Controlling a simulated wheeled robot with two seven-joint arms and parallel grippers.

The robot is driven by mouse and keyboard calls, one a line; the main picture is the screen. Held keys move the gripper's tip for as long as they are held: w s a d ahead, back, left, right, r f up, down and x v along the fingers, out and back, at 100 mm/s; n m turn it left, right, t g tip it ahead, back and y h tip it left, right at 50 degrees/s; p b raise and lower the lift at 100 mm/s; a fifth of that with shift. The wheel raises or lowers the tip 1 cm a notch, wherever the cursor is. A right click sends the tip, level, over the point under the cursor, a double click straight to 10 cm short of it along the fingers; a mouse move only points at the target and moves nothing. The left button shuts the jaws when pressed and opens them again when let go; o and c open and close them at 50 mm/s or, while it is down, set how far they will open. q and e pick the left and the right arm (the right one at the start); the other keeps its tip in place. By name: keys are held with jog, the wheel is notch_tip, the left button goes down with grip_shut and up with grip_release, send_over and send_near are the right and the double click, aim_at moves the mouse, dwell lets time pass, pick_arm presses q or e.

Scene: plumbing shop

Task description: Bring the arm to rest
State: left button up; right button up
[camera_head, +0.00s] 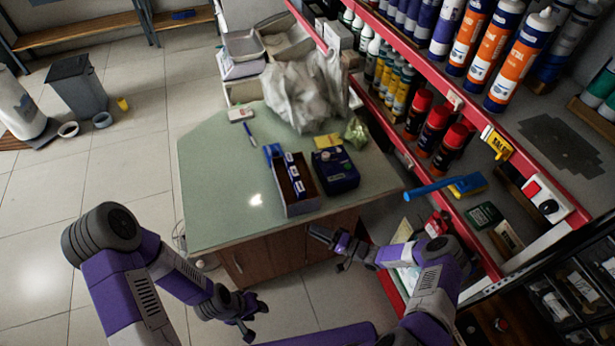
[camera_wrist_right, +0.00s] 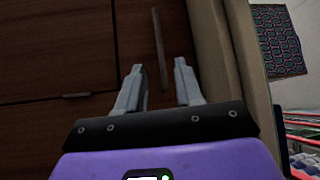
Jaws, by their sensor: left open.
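My left arm, purple and grey, comes in from the left in the head view. Its left gripper (camera_head: 246,326) hangs low over the floor in front of the cabinet, small and dark in the picture; it is open and I see nothing in it. My right arm comes in from the lower right. Its right gripper (camera_head: 326,246) is close to the front of the green-topped counter (camera_head: 215,170), below its edge. In the right wrist view the right gripper (camera_wrist_right: 160,68) has its two grey fingers apart, with nothing between them, facing brown wooden cabinet doors (camera_wrist_right: 60,50).
On the counter stand an open box (camera_head: 295,207) with blue-and-white packs, a dark blue container (camera_head: 335,172) and a plastic bag (camera_head: 300,92). A red-edged shelf (camera_head: 400,145) with bottles and cartridges runs along the right. The tiled floor (camera_head: 120,165) at left is largely clear.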

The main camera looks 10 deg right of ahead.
jog(key=s+a+f+n+g+h, duration=0.1)
jog(key=s+a+n+g+h, duration=0.1)
jog(key=s+a+g, duration=0.4)
jog(key=s+a+f+n+g+h, duration=0.1)
jog(key=s+a+g+h, duration=0.15)
jog(key=s+g, duration=0.55)
jog(key=s+d+r+t+h+p, duration=0.2)
jog(key=s+d+r+t+h, duration=0.1)
jog(key=s+h, duration=0.4)
jog(key=shift+s+d+r, duration=0.55)
jog(key=shift+d+r, duration=0.25)
